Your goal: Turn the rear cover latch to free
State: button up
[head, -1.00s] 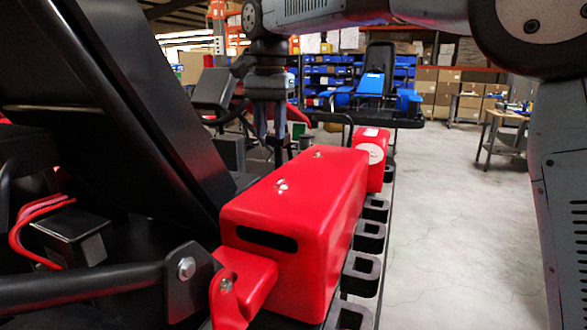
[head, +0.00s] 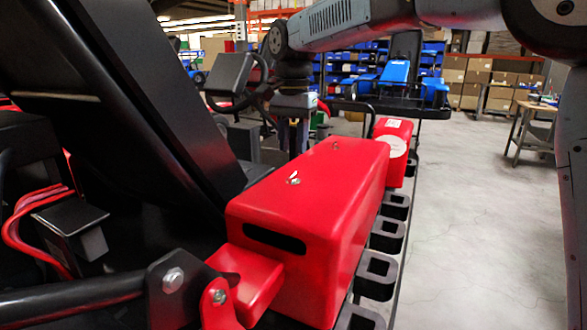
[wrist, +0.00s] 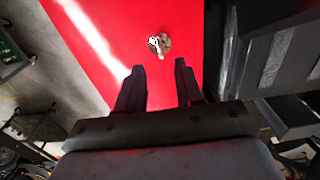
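The red cover (head: 310,195) is a long box with two small metal latches on top. The near latch (head: 293,180) sits toward the near end, and the far latch (head: 336,145) toward the far end. My gripper (head: 295,147) points down beside the cover's far left edge in the head view; its tips are partly hard to make out. In the wrist view my gripper (wrist: 158,70) is open, its two fingers apart with nothing between them. One latch (wrist: 159,45), a round metal head with a small lever, lies just beyond the fingertips on the red surface.
A dark tilted panel (head: 150,110) rises left of the cover. A smaller red box with a white disc (head: 393,150) stands behind it. Black loops (head: 377,275) line the right side, with open concrete floor (head: 470,230) beyond. A dark block (wrist: 280,55) is close right in the wrist view.

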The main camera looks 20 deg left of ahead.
aim_at(293, 174)
notch_tip(293, 174, down, 7)
jog(key=shift+r, duration=0.1)
dwell(0.4)
grip_shut()
